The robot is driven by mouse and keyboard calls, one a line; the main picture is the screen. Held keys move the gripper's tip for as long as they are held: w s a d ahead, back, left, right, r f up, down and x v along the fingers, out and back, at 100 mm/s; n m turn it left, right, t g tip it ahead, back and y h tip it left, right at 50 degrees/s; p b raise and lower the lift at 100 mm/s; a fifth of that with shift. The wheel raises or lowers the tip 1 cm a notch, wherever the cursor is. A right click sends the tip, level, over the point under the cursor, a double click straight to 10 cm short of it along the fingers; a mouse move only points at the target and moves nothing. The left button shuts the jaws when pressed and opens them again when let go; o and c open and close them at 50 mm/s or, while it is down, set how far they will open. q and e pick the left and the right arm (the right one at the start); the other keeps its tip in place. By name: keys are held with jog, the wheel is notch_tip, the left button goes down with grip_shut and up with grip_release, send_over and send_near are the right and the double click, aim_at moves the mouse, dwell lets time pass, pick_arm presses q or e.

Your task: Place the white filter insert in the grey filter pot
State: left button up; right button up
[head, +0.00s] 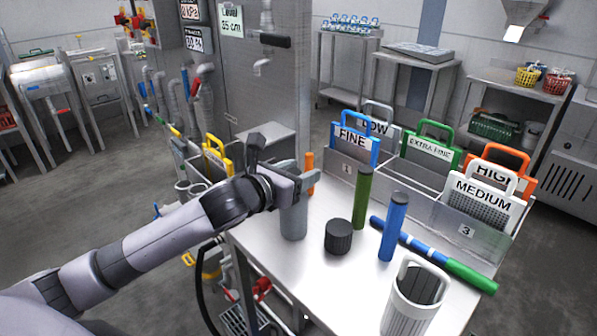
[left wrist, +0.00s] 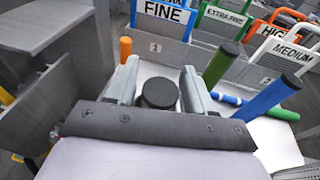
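The white filter insert (head: 411,303), a slotted basket with a loop handle, stands upright at the near right of the steel table. The insert is well to the right of this gripper. My right gripper is not in view.
A green tube (head: 362,197) and a blue tube (head: 393,228) stand upright; a blue-green rod (head: 435,257) lies behind the insert. Labelled screens fill grey bins (head: 480,232) at the back. The front middle of the table is clear.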

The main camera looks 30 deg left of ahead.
pick_arm(q)
jog(key=shift+o, duration=0.3)
jog(key=shift+r, duration=0.1)
jog(key=shift+s+r, duration=0.1)
jog(key=b+v, duration=0.1)
jog(key=v, duration=1)
jog(key=shift+s, duration=0.4)
jog(key=shift+r, duration=0.1)
